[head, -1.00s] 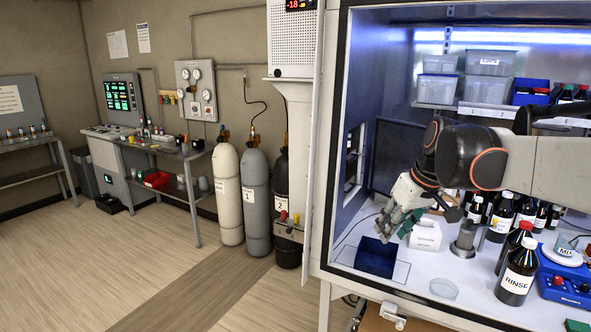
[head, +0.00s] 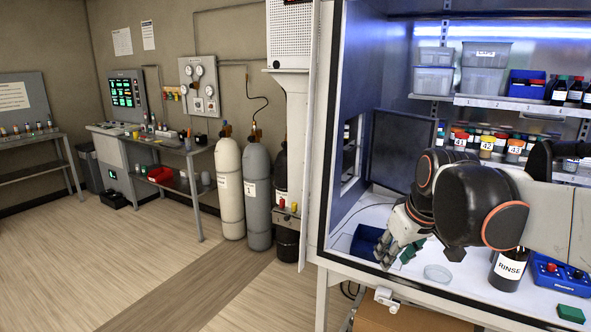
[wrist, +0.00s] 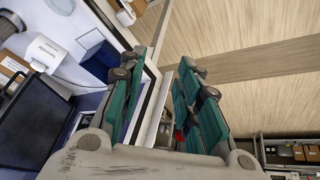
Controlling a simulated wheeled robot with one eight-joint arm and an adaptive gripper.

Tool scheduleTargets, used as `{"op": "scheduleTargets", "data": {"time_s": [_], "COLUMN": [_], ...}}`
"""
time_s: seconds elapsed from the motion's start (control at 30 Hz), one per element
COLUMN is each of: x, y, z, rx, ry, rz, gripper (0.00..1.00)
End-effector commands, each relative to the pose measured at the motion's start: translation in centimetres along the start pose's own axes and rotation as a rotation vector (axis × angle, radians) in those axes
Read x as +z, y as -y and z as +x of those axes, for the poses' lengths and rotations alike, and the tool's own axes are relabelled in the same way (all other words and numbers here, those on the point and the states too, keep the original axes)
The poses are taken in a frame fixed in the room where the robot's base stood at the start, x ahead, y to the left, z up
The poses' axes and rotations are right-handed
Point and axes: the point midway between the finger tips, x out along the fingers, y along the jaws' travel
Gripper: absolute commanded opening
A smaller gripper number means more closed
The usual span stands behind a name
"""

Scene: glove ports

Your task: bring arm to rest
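My gripper (head: 396,258) hangs from my arm at the front left of the glove cabinet, over its white floor (head: 455,268). The wrist view also shows my gripper (wrist: 163,72), its two green-padded fingers apart with nothing between them. The cabinet's front edge and the room floor (wrist: 250,40) show beyond the fingers. A dark blue bin (head: 364,240) lies just left of the gripper in the head view, partly hidden by it. I cannot tell the height of the gripper above the cabinet floor.
A RINSE bottle (head: 507,270), a clear dish (head: 437,273) and a blue mixer (head: 560,277) stand right of the gripper. A white box (wrist: 47,52) shows in the wrist view. Numbered bottles (head: 487,146) stand behind my arm. The room floor (head: 180,295) at left is clear.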

Motion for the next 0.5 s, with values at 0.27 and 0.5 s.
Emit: {"op": "scheduleTargets", "data": {"time_s": [0.27,0.5], "x": [8.5,15.4], "y": [3.5,6.0], "z": [-1.2,-0.5], "rx": [0.045,0.073], "ry": [-0.060,-0.118], "rz": [0.135,0.249], "gripper": [0.31,0.31]}}
